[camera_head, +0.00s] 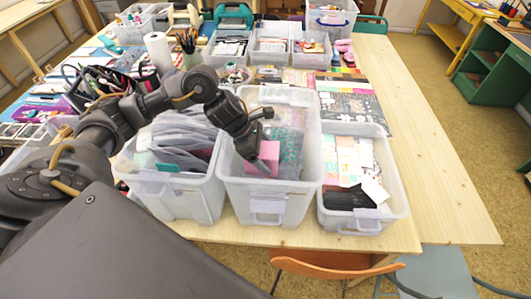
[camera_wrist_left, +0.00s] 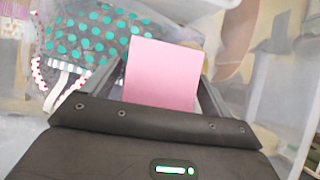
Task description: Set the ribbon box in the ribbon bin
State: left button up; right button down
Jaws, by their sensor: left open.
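A pink box, which I take as the ribbon box (camera_head: 264,158), is in the middle clear plastic bin (camera_head: 268,191), near its left front part. I cannot tell from labels which bin is the ribbon bin. My left gripper (camera_head: 252,150) reaches down into this middle bin, right at the pink box. In the left wrist view the pink box (camera_wrist_left: 161,74) shows between the two open fingers of the gripper (camera_wrist_left: 160,85). Whether a finger touches it I cannot tell. A teal-dotted grey pouch (camera_wrist_left: 95,38) lies beside it in the bin. My right gripper does not show.
A clear bin of grey packets (camera_head: 190,205) stands close on the left, and one with cards and papers (camera_head: 350,215) on the right. Several smaller bins, a pencil cup (camera_head: 190,58) and craft goods crowd the back. The table's right side (camera_head: 430,150) is clear.

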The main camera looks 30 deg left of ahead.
pick_arm(q)
jog(key=shift+r, duration=0.2)
jog(key=b+v, duration=0.2)
jog(key=v, duration=0.8)
jog(key=shift+a+r, duration=0.15)
jog(key=shift+s+a+r, duration=0.25)
jog(key=shift+a+r, duration=0.1)
jog(key=shift+r, duration=0.25)
jog(key=shift+d, duration=0.1)
